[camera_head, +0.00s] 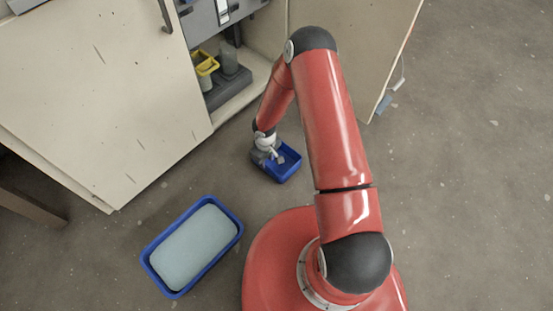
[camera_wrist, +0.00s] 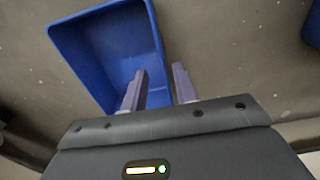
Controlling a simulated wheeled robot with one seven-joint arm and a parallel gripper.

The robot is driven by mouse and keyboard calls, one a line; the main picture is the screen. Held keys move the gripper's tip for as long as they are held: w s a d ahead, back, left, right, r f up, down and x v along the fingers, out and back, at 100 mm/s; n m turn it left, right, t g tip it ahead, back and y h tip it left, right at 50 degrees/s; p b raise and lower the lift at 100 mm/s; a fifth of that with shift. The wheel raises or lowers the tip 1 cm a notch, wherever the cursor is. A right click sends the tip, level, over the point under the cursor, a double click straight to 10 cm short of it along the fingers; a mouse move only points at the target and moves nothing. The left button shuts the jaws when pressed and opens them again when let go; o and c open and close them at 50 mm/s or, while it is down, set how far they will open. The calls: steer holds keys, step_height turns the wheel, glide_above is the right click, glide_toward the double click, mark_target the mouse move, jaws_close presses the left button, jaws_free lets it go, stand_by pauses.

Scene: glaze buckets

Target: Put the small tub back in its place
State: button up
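The small blue tub (camera_head: 284,168) is on or just above the floor in front of the open cupboard; I cannot tell if it touches the floor. It looks empty in the wrist view (camera_wrist: 100,50). My gripper (camera_head: 276,154) is at its left side in the head view. In the wrist view, the two fingers of my gripper (camera_wrist: 158,86) stand apart, one over the tub's inside and one just outside its right wall. A gap shows between the fingers and the wall, so the gripper looks open.
A larger blue tub (camera_head: 232,221) with a pale filling stands on the floor at lower left. The cupboard holds a yellow container (camera_head: 205,67) and grey cylinders (camera_head: 228,60) on a dark base (camera_head: 229,88). Open doors (camera_head: 100,90) flank it.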

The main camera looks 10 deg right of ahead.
mark_target(266, 172)
steer(key=f, duration=0.6)
steer(key=shift+a+b, duration=0.25)
steer(key=shift+b, duration=0.15)
steer(key=shift+c, duration=0.4)
jaws_close()
